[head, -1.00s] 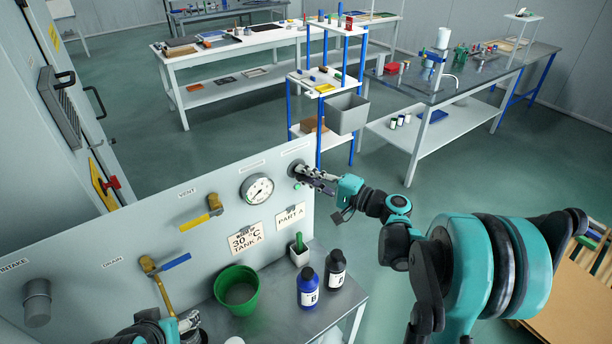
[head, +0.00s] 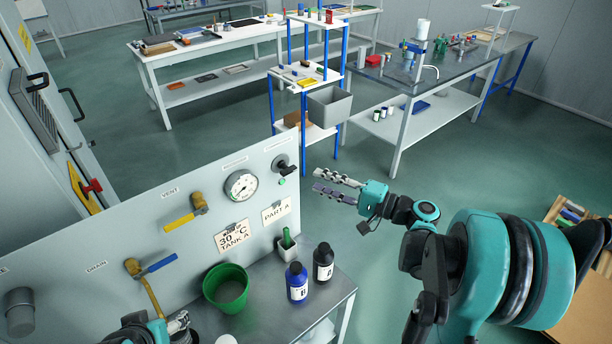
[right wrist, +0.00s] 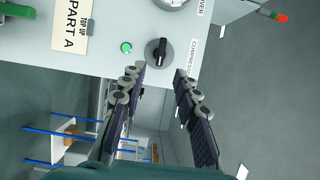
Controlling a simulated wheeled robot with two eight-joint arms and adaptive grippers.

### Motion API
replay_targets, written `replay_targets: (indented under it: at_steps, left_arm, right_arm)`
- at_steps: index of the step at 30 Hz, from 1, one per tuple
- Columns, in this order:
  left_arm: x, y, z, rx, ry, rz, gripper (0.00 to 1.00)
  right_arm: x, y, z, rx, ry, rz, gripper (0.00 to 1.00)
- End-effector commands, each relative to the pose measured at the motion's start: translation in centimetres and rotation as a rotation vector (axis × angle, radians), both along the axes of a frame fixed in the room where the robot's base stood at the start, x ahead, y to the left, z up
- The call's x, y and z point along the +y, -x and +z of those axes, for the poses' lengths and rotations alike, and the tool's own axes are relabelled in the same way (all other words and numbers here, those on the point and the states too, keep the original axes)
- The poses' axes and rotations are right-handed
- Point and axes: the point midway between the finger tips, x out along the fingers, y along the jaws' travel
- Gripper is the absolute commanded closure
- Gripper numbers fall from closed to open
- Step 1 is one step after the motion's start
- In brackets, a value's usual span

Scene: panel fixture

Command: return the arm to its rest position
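My right gripper (head: 338,186) is open and empty, to the right of the panel (head: 130,225) and apart from it. In the right wrist view its two fingers (right wrist: 158,85) are spread, with the black rotary knob (right wrist: 156,53) beyond their tips. The knob (head: 281,164) sits at the panel's upper right corner, with a small green light (right wrist: 126,47) beside it. My left gripper (head: 178,322) is at the bottom left, in front of the panel's lower part; its fingers are too small and overlapped to tell their state.
A blue-framed rack (head: 308,88) stands behind. Open floor lies right of the panel.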

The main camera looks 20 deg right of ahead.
Motion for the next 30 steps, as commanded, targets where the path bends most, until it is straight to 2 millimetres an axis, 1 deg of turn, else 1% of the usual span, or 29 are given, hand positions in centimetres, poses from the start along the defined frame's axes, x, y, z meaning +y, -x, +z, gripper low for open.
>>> replay_targets:
  at_steps: [2,6,20,22,23,26,29,30]
  left_arm:
    - [0.0,0.0,0.0,0.000,0.000,0.000,0.35]
    - [0.0,0.0,0.0,0.000,0.000,0.000,0.35]
    - [0.0,0.0,0.0,0.000,0.000,0.000,0.35]
    - [0.0,0.0,0.0,0.000,0.000,0.000,0.35]
    - [0.0,0.0,0.0,0.000,0.000,0.000,0.35]
    - [0.0,0.0,-0.2,0.000,0.000,0.000,0.35]
    - [0.0,0.0,-0.4,0.000,0.000,0.000,0.35]
    - [0.0,0.0,-0.5,0.000,0.000,0.000,0.35]
  right_arm:
    - [-0.8,0.7,0.0,0.000,0.000,-0.003,0.69]
    - [-1.3,1.4,0.0,0.000,0.000,0.000,0.69]
    - [-1.3,1.5,0.0,0.000,0.000,0.001,0.69]
    - [-1.1,1.5,-0.1,0.005,0.008,0.003,0.69]
    - [-0.7,1.5,-0.2,0.012,0.016,0.005,0.69]
    - [1.4,1.8,-1.1,0.063,0.089,0.020,0.69]
    - [4.8,3.0,-3.0,0.148,0.238,0.047,0.69]
    - [6.2,3.8,-3.9,0.183,0.316,0.059,0.69]
